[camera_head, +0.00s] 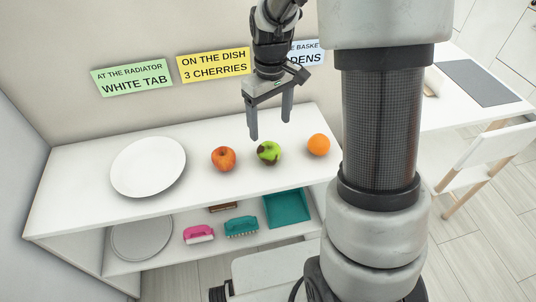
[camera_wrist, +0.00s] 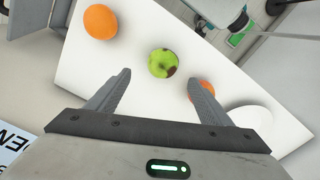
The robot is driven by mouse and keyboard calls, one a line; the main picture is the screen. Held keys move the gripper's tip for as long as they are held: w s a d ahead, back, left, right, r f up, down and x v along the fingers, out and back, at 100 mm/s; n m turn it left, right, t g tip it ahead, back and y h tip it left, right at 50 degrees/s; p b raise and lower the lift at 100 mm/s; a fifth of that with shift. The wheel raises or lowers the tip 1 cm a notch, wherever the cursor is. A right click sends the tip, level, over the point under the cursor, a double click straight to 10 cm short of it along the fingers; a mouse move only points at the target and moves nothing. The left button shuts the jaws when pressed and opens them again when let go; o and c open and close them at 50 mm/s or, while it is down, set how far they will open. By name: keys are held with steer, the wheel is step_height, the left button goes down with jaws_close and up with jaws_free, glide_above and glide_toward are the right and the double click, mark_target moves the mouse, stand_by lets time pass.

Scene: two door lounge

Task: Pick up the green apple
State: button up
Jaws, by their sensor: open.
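The green apple (camera_head: 269,152), with brown patches, sits on top of the white shelf unit (camera_head: 75,195), between a red apple (camera_head: 223,158) and an orange (camera_head: 318,145). My gripper (camera_head: 270,130) is open and empty, with its fingers pointing down above the shelf top near the green apple. In the wrist view the green apple (camera_wrist: 162,63) lies ahead of and between the two open fingertips (camera_wrist: 163,77), apart from them. One finger partly covers the red apple (camera_wrist: 204,88) there.
A white plate (camera_head: 148,166) lies on the shelf top at left. Below are a pink brush (camera_head: 198,234), a teal brush (camera_head: 242,227), a teal tray (camera_head: 287,208) and a round grey item (camera_head: 142,238). Signs (camera_head: 213,63) hang on the wall behind. A white chair (camera_head: 490,155) stands right.

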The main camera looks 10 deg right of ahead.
mark_target(269, 146)
step_height(269, 146, down, 6)
steer(key=shift+b, duration=0.4)
steer(key=f, duration=0.2)
steer(key=f+b, duration=0.1)
steer(key=f, duration=0.2)
steer(key=shift+s+a+f, duration=0.1)
steer(key=shift+s+a, duration=0.05)
steer(key=shift+s, duration=0.05)
